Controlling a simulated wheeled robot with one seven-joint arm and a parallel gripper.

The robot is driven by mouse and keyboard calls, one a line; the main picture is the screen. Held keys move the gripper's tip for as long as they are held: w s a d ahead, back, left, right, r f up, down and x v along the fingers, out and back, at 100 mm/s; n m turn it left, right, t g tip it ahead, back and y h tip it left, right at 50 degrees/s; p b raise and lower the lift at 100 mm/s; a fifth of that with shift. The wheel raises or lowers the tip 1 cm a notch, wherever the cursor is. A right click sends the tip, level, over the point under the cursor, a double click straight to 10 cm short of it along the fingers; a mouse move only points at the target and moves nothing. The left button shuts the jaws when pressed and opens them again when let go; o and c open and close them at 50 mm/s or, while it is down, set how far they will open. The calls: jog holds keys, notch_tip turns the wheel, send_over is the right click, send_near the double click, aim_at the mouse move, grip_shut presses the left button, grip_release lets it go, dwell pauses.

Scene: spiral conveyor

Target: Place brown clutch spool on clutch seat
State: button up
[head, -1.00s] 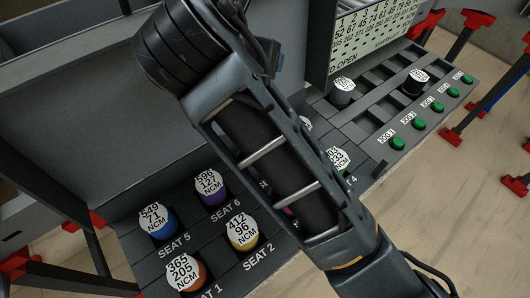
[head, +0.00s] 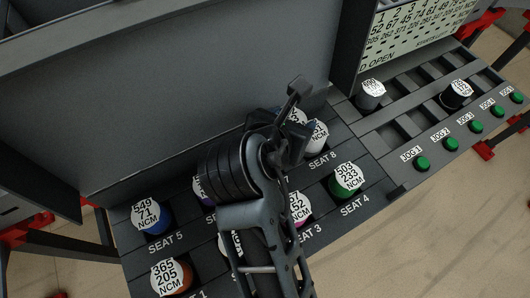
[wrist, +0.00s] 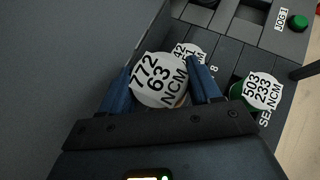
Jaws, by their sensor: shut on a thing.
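My gripper (wrist: 162,76) is shut on a spool whose white label reads 772 63 NCM (wrist: 158,85). A sliver of brown body shows at its lower right, and the rest is hidden by the label and fingers. The held label looks larger than the seat 8 spool's label beside it, so it appears higher. In the head view my gripper (head: 290,128) is over the back of the seat block (head: 370,205), left of the seat 8 spool (head: 316,137). The seat beneath the gripper is hidden by my arm.
Blue (head: 152,217), orange (head: 171,276) and green (head: 346,182) spools stand in seats 5, 1 and 4. The purple and magenta (head: 300,210) spools are partly covered. A tall grey panel (head: 170,110) rises behind. Grey (head: 371,96) and black (head: 457,95) spools stand in the rack at right.

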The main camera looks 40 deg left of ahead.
jog(key=shift+s+a+f, duration=0.35)
jog(key=shift+s+f, duration=0.55)
jog(key=shift+f, duration=0.3)
jog(key=shift+s+a+f, duration=0.3)
jog(key=shift+s+f, duration=0.6)
jog(key=shift+f, duration=0.35)
jog(key=shift+s+a+f, duration=0.35)
jog(key=shift+s+f, duration=0.55)
jog(key=shift+f, duration=0.3)
jog(key=shift+f, duration=0.15)
jog(key=o, duration=1.5)
jog(key=shift+c, duration=0.2)
jog(key=shift+s+r, duration=0.2)
jog(key=shift+r, duration=0.05)
jog(key=v, duration=1.1)
jog(key=shift+s+r, duration=0.2)
jog(key=shift+s, duration=0.05)
